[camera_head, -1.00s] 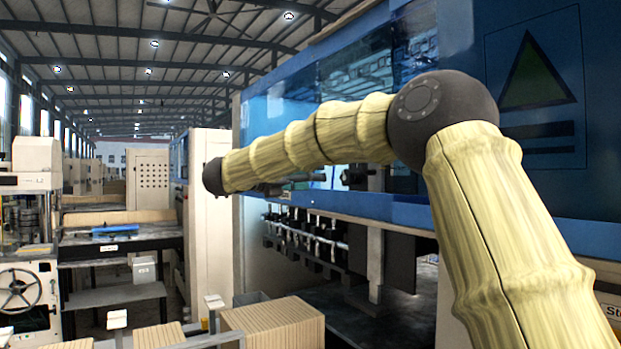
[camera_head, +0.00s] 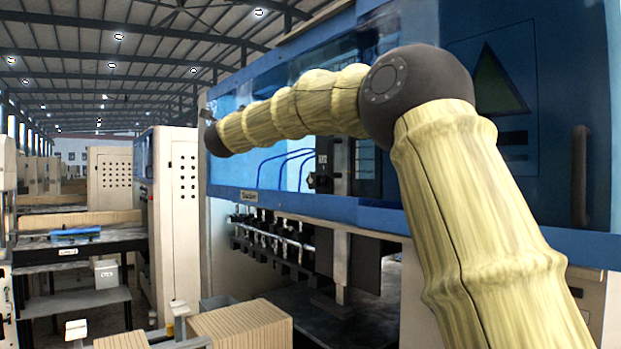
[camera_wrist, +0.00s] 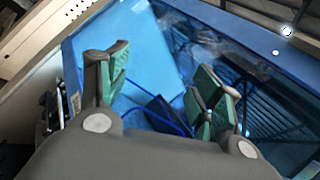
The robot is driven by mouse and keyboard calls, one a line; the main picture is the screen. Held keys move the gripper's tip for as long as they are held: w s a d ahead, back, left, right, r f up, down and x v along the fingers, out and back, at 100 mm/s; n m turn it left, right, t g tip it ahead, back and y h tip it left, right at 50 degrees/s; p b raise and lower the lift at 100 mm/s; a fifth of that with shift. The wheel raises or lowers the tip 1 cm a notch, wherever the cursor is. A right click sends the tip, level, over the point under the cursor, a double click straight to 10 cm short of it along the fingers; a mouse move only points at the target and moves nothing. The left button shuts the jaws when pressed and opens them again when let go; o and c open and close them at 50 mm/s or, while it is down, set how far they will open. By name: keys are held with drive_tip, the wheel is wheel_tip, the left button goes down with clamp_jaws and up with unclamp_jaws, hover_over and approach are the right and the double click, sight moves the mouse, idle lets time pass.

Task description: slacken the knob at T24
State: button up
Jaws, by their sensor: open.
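No knob marked T24 can be made out in either view. In the head view, a row of several dark fittings on a metal rail (camera_head: 272,238) hangs under the machine's blue front panel; which of them is a knob is too small to tell. A dark fitting (camera_head: 320,180) also shows inside the machine opening. My gripper (camera_wrist: 162,88) is open and empty in the wrist view, its green-padded fingers spread before the blue machine front. In the head view my arm reaches left across the machine, and its fingers are mostly hidden behind its dark end.
The blue machine panel (camera_head: 385,212) runs close along my arm. Blue hoses (camera_head: 285,160) show behind its window. Stacked cardboard (camera_head: 240,325) stands low in front. A grey cabinet (camera_head: 115,180) and a table (camera_head: 75,245) with a blue item stand at the left.

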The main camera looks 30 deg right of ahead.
drive_tip(key=w+a+r+n+y, duration=0.2)
drive_tip(key=a+n+y, duration=0.1)
drive_tip(key=n+y, duration=0.35)
drive_tip(key=n+g+h+p, duration=0.1)
drive_tip(key=n+g+p, duration=0.2)
drive_tip(key=n+g, duration=0.95)
approach(311, 180)
drive_tip(key=w+d+f+m+g+p, duration=0.1)
drive_tip(key=w+f, duration=0.1)
drive_tip(key=w+d+f+m+g+p, duration=0.1)
drive_tip(key=f, duration=0.1)
drive_tip(key=w+d+f+m+g+p, duration=0.1)
drive_tip(key=w+f, duration=0.1)
drive_tip(key=f, duration=0.1)
drive_tip(key=shift+w+d, duration=0.1)
drive_tip(key=shift+w, duration=0.2)
drive_tip(key=c, duration=1)
